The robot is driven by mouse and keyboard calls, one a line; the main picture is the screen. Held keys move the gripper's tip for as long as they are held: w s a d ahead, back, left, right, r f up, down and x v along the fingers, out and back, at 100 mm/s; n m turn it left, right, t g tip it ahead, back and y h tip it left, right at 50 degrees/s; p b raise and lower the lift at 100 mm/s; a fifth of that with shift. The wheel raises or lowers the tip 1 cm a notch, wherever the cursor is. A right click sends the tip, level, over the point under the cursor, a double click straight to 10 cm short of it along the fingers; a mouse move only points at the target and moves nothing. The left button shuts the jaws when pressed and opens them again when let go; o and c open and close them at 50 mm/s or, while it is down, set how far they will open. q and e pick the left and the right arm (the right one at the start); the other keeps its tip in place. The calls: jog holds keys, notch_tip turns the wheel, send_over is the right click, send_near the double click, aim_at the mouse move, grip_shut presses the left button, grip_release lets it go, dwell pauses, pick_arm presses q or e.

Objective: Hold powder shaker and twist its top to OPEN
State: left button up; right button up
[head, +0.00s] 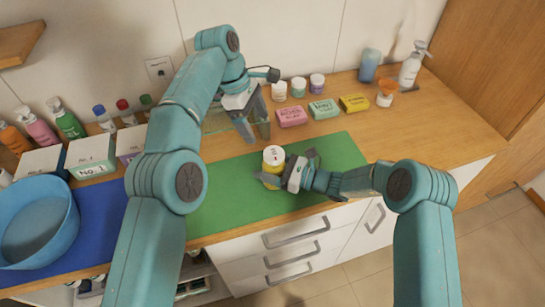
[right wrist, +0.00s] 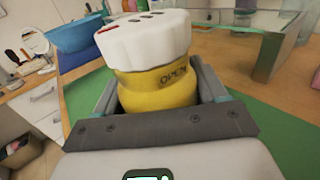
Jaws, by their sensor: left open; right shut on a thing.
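The powder shaker has a yellow body (right wrist: 160,88) and a white scalloped top (head: 273,154). It stands upright over the green mat (head: 225,190). The top also fills the upper middle of the right wrist view (right wrist: 145,38); it bears small red and dark marks. The word OPEN shows on the yellow collar below it. My right gripper (head: 272,177) is shut around the yellow body, one finger on each side. The shaker's base is hidden. My left gripper (head: 258,133) is open and empty, fingers pointing down, behind and above the shaker, apart from it.
Pink (head: 291,116), green (head: 323,110) and yellow (head: 354,103) boxes lie behind the mat, with small jars (head: 298,87) behind them. A blue basin (head: 38,222) sits far left.

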pick_arm(q)
jog(key=w+a+f+m+t+y, duration=0.2)
jog(key=w+a+f+m+t, duration=0.2)
jog(key=w+a+f, duration=0.3)
jog(key=m+t+h, duration=1)
jog(key=m+h, duration=0.1)
jog(key=m, duration=0.8)
send_near(281, 148)
jog(key=x, duration=0.9)
jog(key=shift+w+f, duration=0.2)
